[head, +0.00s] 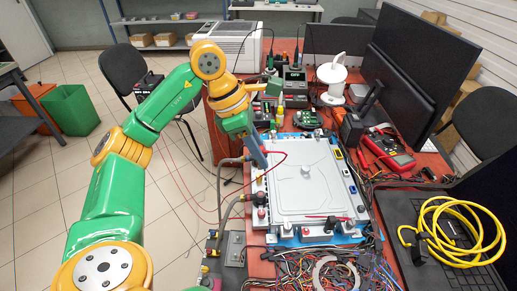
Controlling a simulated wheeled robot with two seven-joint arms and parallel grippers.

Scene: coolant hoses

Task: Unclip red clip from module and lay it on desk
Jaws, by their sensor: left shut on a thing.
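The module is a flat silver-grey case (305,187) on a blue base, lying on the reddish desk (262,262). My left gripper (261,163) reaches down over the module's left edge, near its upper left corner. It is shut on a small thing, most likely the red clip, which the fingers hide. A thin red lead loops around beside the fingertips and hangs left of the desk. I cannot tell whether the clip still touches the module. My right gripper is not in view.
Tangled wires (320,273) cover the desk in front of the module. A red multimeter (388,150) and a laptop with a coiled yellow cable (462,236) lie to the right. Monitors, a white stand (332,78) and instruments crowd the back. Hoses run along the module's left side.

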